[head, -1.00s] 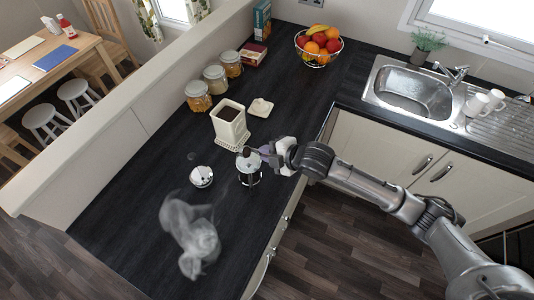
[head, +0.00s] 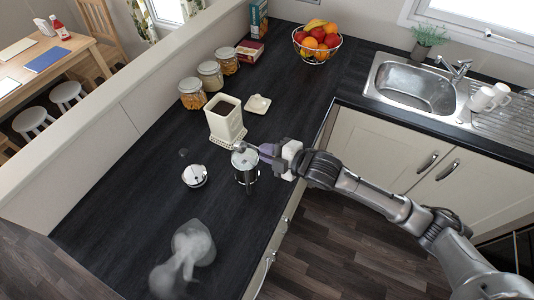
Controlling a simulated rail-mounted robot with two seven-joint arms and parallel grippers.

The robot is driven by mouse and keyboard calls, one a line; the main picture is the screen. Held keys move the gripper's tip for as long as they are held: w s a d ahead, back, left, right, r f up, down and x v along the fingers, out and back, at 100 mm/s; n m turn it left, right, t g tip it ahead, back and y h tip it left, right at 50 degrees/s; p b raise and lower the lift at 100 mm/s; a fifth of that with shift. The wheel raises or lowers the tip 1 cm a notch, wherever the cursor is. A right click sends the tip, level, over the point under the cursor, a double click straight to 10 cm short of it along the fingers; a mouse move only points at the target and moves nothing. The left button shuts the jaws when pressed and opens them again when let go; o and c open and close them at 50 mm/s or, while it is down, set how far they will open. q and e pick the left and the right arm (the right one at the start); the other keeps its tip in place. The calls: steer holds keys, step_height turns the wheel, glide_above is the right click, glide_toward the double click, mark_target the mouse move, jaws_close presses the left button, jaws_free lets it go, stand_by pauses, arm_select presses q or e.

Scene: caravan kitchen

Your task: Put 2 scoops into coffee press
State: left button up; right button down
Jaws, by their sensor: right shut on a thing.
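The coffee press (head: 246,172), a clear glass with metal parts, stands upright on the dark counter near its front edge. My right gripper (head: 276,156) is shut on a scoop (head: 264,149) with a purplish handle; the scoop's head is at the press's open top. I cannot tell how much coffee is in the scoop or press. A cream square canister (head: 228,121) stands open behind the press. The shiny press lid (head: 194,176) lies on the counter left of the press. My left gripper is not in view.
The canister's cream lid (head: 258,104) lies beside it. Several glass jars (head: 210,75) line the low wall. A fruit basket (head: 318,45) and a sink (head: 412,85) are farther back.

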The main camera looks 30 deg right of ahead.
steer(key=shift+s+f+t+y+b, duration=0.1)
steer(key=shift+f+t+y+b, duration=0.35)
steer(key=shift+b, duration=0.85)
steer(key=shift+d+f+t+b, duration=0.1)
steer(key=shift+f+t+b, duration=0.2)
steer(key=shift+b, duration=0.35)
steer(key=shift+s+d, duration=0.15)
